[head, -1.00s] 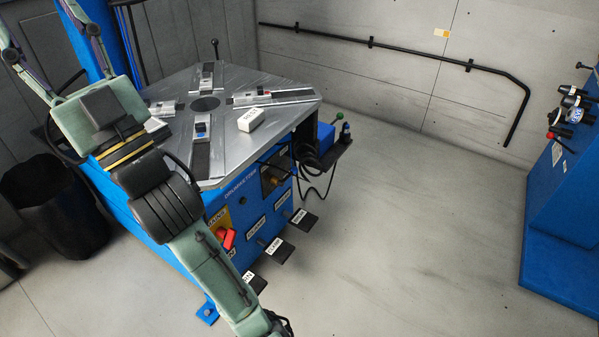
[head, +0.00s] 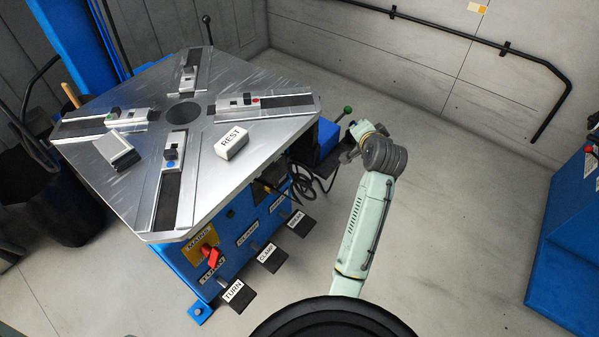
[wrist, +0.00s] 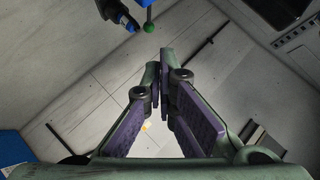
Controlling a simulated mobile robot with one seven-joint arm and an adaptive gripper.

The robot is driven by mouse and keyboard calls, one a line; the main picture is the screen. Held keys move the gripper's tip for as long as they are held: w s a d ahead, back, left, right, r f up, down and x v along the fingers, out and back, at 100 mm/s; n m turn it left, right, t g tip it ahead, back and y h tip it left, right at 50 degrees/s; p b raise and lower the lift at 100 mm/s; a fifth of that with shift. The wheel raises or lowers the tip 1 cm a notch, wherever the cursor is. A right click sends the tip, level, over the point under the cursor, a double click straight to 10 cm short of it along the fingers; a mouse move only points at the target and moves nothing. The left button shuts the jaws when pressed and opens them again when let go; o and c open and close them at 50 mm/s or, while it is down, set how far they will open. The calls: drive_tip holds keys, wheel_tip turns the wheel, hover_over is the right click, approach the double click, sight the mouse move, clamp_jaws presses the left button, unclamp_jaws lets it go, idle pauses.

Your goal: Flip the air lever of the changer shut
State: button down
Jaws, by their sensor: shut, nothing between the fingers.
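The blue tyre changer (head: 238,215) stands left of centre in the head view. A green-knobbed lever (head: 347,110) sticks up at its right side, by a blue box and black hoses. The green knob also shows at the top of the wrist view (wrist: 148,28), beside a blue-tipped part. A red lever (head: 213,257) sits on the front panel under a yellow label. No label reading air is legible on either lever. My gripper (wrist: 162,85) is shut and empty, its fingertips apart from the green knob. In the head view it is partly hidden by my wrist.
The changer's table carries several sliding clamps, a white REST block (head: 232,142) and a grey block (head: 117,151). Pedals (head: 268,257) stick out at the front. A blue cabinet (head: 575,230) stands at the right. The floor between is clear.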

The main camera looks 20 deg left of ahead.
sight(285, 182)
drive_tip(key=s+a+f+m+g+y, duration=0.2)
drive_tip(key=f+m, duration=0.3)
drive_tip(key=f, duration=0.3)
drive_tip(key=s+a+f+m+g+y, duration=0.2)
drive_tip(key=s+a+f+m+g, duration=0.1)
drive_tip(key=f, duration=0.6)
drive_tip(key=s+a+f+m+g+y, duration=0.2)
drive_tip(key=s+a+f+m+y, duration=0.1)
drive_tip(key=s+f+m, duration=0.2)
wheel_tip(285, 182, down, 3)
drive_tip(key=shift+a+f+m+g, duration=0.2)
drive_tip(key=shift+m+g, duration=0.1)
drive_tip(key=shift+m, duration=0.8)
drive_tip(key=b+x, duration=1.1)
drive_tip(key=shift+r+p, duration=1.05)
drive_tip(key=shift+r, duration=1.25)
